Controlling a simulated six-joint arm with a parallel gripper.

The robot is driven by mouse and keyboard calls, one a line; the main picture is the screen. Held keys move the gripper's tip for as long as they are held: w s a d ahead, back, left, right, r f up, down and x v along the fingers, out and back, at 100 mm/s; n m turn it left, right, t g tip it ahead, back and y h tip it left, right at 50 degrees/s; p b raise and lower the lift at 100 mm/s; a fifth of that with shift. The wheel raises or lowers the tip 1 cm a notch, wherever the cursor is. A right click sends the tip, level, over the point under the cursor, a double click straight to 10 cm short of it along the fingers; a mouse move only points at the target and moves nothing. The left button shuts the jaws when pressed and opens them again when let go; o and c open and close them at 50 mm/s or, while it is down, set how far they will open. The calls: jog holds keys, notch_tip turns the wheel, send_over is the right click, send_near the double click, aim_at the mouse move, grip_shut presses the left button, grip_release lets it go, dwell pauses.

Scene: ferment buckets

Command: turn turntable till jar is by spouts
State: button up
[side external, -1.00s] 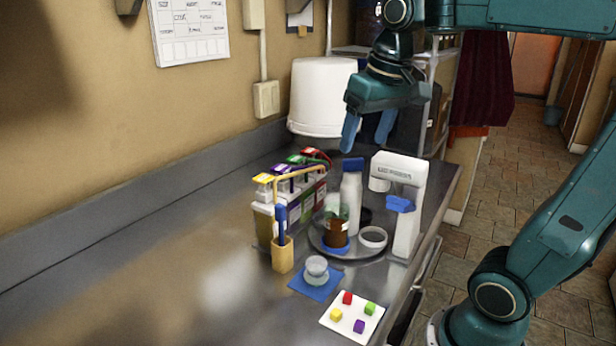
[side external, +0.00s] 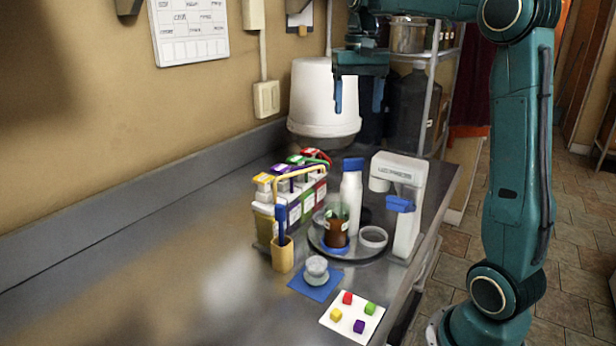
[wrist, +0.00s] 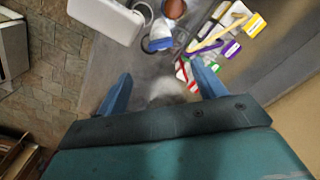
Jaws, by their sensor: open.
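The round turntable (side external: 352,252) lies on the steel counter, with a glass jar (side external: 337,232) of brown contents on its front left part. A white bottle with a blue cap (side external: 352,200) and a white ring (side external: 373,237) are also at the turntable. The spouts (side external: 290,175), with yellow, purple, green and red tops, stand in a row to the left of the turntable. My gripper (side external: 359,110) is open and empty, high above the back of the counter. In the wrist view my gripper's blue fingers (wrist: 163,92) are wide apart with nothing between them.
A white press (side external: 408,205) stands right of the turntable, near the counter edge. A white bucket (side external: 322,95) is behind. In front are a holder with a blue-handled tool (side external: 282,253), a blue mat (side external: 302,288) and a tray of coloured cubes (side external: 335,328). The left counter is clear.

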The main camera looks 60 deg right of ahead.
aim_at(354, 160)
jog(key=shift+f, duration=0.1)
jog(key=shift+f, duration=6.8)
jog(key=c, duration=1.4)
